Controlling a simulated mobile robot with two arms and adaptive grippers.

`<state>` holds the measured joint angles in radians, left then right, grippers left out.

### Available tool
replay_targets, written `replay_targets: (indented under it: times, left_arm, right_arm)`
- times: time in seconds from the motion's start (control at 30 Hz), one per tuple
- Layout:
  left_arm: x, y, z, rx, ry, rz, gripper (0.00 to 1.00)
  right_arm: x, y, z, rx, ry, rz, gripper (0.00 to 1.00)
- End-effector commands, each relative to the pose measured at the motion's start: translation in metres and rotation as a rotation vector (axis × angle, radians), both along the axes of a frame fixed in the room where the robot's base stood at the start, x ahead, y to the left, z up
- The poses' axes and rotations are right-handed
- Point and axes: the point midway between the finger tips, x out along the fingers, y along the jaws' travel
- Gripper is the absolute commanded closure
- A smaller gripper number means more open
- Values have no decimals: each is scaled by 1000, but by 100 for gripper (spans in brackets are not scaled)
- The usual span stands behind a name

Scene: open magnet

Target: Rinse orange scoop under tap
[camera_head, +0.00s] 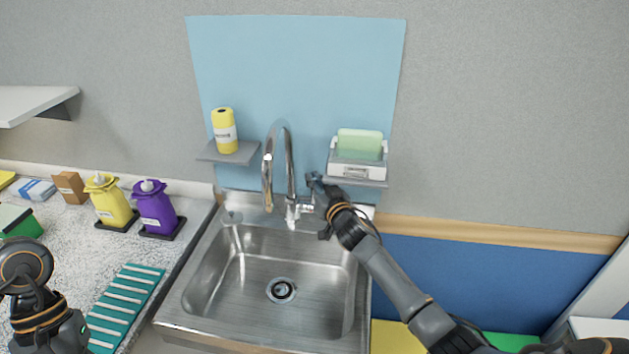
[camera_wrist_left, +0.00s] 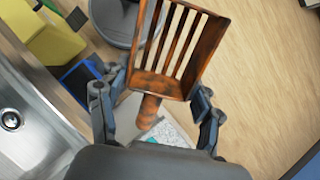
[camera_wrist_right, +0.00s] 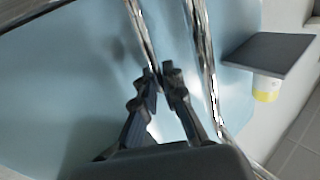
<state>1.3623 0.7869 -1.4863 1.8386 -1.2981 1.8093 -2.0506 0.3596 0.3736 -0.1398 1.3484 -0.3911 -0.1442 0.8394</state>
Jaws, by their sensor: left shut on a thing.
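The orange scoop (camera_wrist_left: 172,62), slotted and worn-looking, shows in the left wrist view. My left gripper (camera_wrist_left: 157,88) is shut on it, one finger at each side, its short handle toward the palm. The head view shows part of my left arm at lower left, but no scoop. The chrome tap (camera_head: 289,165) stands at the back of the steel sink (camera_head: 237,297); no water shows. My right gripper (camera_head: 315,183) is beside the tap, near its lever. In the right wrist view its fingertips are close together by chrome tubes; whether they grip one is unclear.
A yellow bottle (camera_head: 224,130) and a green sponge in a holder (camera_head: 357,171) sit on wall shelves beside the tap. Yellow (camera_head: 109,203) and purple (camera_head: 155,209) dispensers and a teal rack (camera_head: 124,302) stand on the left counter. The basin is empty.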

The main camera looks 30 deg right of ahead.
Motion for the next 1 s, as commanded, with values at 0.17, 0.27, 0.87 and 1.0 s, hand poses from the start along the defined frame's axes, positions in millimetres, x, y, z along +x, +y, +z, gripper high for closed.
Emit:
replay_targets:
  times: [0.17, 0.27, 0.87, 1.0]
  left_arm:
    - [0, 0, 0, 0, 0, 0, 67]
    - [0, 0, 0, 0, 0, 0, 67]
    - [0, 0, -42, 0, 0, 0, 67]
    - [0, 0, -41, 0, 0, 0, 67]
  right_arm:
    - [0, 0, 0, 0, 0, 0, 100]
    - [0, 0, 0, 0, 0, 0, 100]
    - [-11, 8, -3, -80, -103, -1, 100]
    - [-11, 8, -3, -80, -101, -1, 100]
